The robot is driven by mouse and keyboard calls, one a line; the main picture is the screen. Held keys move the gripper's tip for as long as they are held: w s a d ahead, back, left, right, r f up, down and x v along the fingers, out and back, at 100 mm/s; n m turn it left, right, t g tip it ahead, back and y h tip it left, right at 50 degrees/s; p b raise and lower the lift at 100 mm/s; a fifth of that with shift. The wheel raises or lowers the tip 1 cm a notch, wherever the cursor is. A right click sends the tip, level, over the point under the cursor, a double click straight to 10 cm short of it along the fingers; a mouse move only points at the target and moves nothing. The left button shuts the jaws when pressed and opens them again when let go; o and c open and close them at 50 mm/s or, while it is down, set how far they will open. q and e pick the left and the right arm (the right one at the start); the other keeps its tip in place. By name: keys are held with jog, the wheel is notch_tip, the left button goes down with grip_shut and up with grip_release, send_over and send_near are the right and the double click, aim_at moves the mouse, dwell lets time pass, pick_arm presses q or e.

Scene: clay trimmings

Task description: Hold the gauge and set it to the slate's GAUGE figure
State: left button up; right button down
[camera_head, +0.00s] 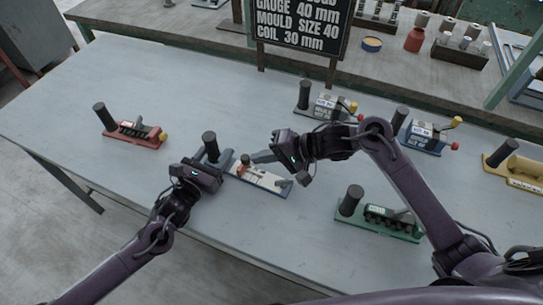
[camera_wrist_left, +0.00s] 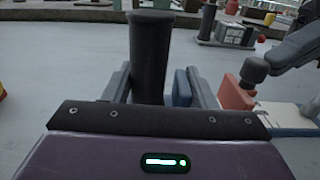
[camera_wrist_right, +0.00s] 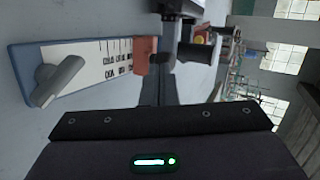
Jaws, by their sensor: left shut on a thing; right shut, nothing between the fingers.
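The gauge has a blue base, a white scale plate (camera_head: 268,180), an orange-red slider (camera_head: 243,165) with a dark knob, and a black upright post (camera_head: 210,143). A grey lever (camera_wrist_right: 57,80) sits at the plate's far end from the slider. My left gripper (camera_head: 208,162) is shut on the post, which stands upright between its fingers in the left wrist view (camera_wrist_left: 150,60). My right gripper (camera_head: 260,157) is shut and empty, its fingertips close beside the slider's knob; I cannot tell if they touch. The scale figures are too small to read. The slate (camera_head: 303,30) reads GAUGE 40 mm.
A red device (camera_head: 133,132) stands to the left, a green one (camera_head: 378,222) at front right.

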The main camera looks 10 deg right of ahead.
jog(key=shift+w+a, duration=0.4)
jog(key=shift+a, duration=0.35)
